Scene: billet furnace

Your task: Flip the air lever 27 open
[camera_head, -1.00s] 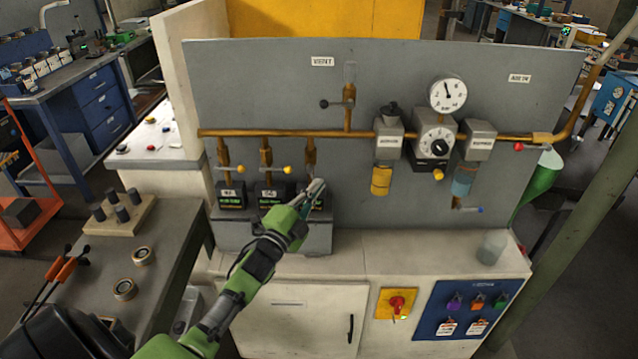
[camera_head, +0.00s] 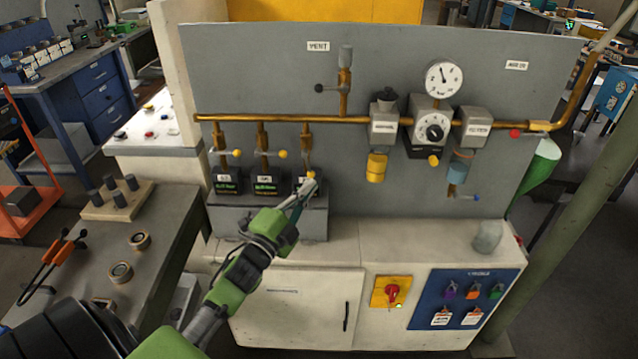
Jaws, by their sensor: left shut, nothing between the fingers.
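Three brass drop pipes with yellow-knobbed levers hang from the brass manifold on the grey panel. The left lever's knob (camera_head: 238,153) and the middle lever's knob (camera_head: 283,154) stick out to the right. The right lever's knob (camera_head: 311,175) sits lower, close under its pipe. The tags on the boxes below are too small to read, so I cannot tell which lever is 27. My left gripper (camera_head: 309,186) is shut and empty, its tips at or just below the right knob; contact is unclear. It partly hides the right box. My right gripper is not in view.
The brass manifold pipe (camera_head: 350,118) runs across the panel, with a vent valve (camera_head: 320,88), a pressure gauge (camera_head: 444,78) and a regulator (camera_head: 432,128). A white cabinet (camera_head: 300,310) stands below, with a red switch (camera_head: 392,293). A workbench (camera_head: 165,215) is at left.

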